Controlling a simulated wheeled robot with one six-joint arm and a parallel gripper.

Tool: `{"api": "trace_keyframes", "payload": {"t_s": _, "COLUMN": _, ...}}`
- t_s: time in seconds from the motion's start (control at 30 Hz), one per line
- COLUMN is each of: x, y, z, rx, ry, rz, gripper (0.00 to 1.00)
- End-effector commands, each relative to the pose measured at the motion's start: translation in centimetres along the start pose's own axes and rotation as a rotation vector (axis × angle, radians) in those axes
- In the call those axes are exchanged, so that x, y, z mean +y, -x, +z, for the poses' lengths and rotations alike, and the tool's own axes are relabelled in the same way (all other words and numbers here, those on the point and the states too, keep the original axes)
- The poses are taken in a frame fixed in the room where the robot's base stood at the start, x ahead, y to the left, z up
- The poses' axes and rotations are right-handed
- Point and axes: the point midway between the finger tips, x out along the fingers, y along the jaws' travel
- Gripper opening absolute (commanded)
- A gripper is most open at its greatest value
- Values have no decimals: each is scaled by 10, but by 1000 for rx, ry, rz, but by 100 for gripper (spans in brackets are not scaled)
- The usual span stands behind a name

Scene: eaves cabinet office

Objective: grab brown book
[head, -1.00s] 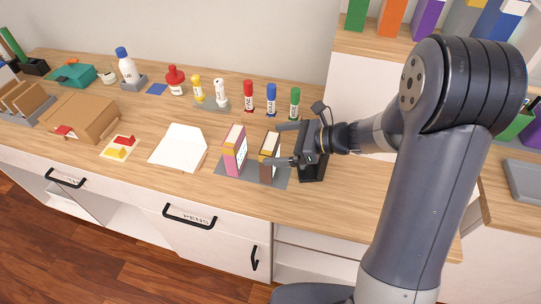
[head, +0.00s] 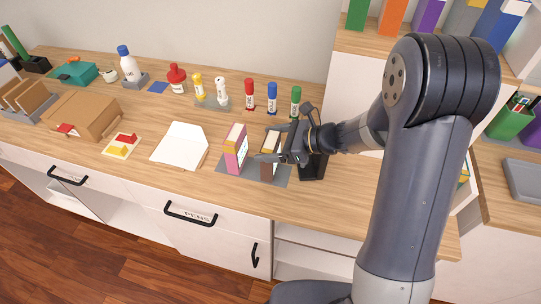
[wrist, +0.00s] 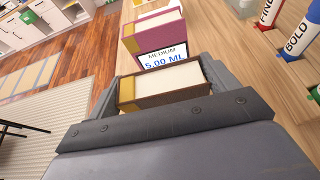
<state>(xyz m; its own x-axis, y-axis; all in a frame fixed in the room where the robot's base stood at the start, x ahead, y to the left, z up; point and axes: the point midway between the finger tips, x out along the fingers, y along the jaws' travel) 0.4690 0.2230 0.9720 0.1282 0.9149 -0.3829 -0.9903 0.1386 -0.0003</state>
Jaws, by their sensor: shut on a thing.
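The brown book (head: 267,170) stands upright on a grey mat (head: 226,169) on the counter, partly hidden by my gripper in the head view. My gripper (head: 284,153) is shut on it from the right, one finger on each side. In the wrist view the brown book (wrist: 165,84), with cream pages and a yellowish band, sits between the fingers of my gripper (wrist: 160,88). A pink book (head: 235,149) stands just left of it, apart from it; it also shows beyond the brown book in the wrist view (wrist: 155,30).
Red, blue and green markers (head: 272,98) stand at the back. The counter's right part is mostly clear.

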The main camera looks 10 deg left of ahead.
Motion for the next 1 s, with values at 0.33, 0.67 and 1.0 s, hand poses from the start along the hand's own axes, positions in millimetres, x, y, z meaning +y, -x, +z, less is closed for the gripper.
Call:
{"api": "trace_keyframes", "payload": {"t_s": 0.33, "x": 0, "y": 0, "z": 1, "rx": -1, "ry": 0, "rz": 0, "gripper": 33}}
{"api": "trace_keyframes", "payload": {"t_s": 0.67, "x": -1, "y": 4, "z": 11, "rx": -2, "ry": 3, "rz": -1, "gripper": 33}}
{"api": "trace_keyframes", "payload": {"t_s": 1.0, "x": 0, "y": 27, "z": 66, "rx": -3, "ry": 7, "rz": -2, "gripper": 33}}
